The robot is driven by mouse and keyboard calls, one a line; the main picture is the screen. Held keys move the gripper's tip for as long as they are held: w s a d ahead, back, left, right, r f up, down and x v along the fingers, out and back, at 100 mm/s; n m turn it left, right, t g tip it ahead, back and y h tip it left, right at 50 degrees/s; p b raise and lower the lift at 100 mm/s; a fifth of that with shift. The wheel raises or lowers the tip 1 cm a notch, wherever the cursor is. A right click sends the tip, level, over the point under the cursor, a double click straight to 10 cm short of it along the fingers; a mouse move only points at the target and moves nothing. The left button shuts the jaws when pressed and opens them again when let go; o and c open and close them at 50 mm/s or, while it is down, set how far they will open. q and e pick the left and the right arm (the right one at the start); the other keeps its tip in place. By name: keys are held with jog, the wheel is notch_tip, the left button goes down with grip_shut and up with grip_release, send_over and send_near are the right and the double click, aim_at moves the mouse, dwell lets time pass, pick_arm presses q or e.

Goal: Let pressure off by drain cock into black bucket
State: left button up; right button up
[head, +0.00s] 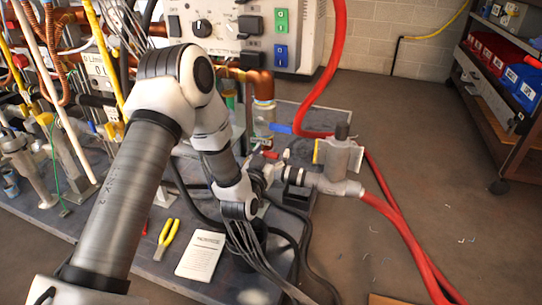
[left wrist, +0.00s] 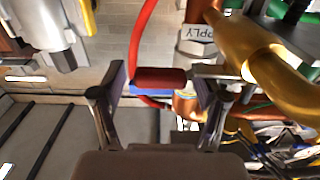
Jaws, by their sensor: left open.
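My left gripper (head: 268,170) reaches in beside the pipework at the right end of the bench. A small red handle (head: 270,154), perhaps the drain cock's lever, shows just beyond it. In the left wrist view my left gripper (left wrist: 156,88) is open, and the red handle (left wrist: 160,77) appears between its two fingertips. I cannot tell whether they touch it. A blue handle (head: 281,128) sits behind the red one. A dark round vessel, likely the black bucket (head: 249,252), stands below my wrist, partly hidden by cables and my arm. My right gripper is not in view.
A grey pump-like fitting (head: 338,160) with red hoses (head: 400,225) stands right of the gripper. Yellow pliers (head: 167,238) and a printed sheet (head: 201,254) lie on the bench. A shelf cart (head: 500,110) is at the right; floor between is mostly clear.

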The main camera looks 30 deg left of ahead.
pick_arm(q)
grip_shut()
jog(key=shift+s+r, duration=0.1)
jog(key=shift+s+r+m+h+p, duration=0.1)
jog(key=shift+s+m+h+p, duration=0.2)
jog(key=shift+m+h+p, duration=0.5)
jog(key=shift+s+a+m+g+h+p, duration=0.2)
jog(key=shift+s+m+g+h+p, duration=0.5)
jog(key=shift+m+h+p, duration=1.3)
jog(key=shift+s+a+m+g+h+p, duration=0.4)
jog(key=shift+s+m+h+p, duration=0.75)
jog(key=shift+h, duration=1.65)
jog(key=shift+s+a+m+g+h+p, duration=0.1)
jog(key=shift+s+m+g+h+p, duration=0.5)
jog(key=shift+m+h+p, duration=1.45)
jog(key=shift+w+n+h, duration=0.1)
jog(key=shift+n+h, duration=0.25)
jog(key=shift+n, duration=0.25)
grip_release()
jog(key=shift+f, duration=0.2)
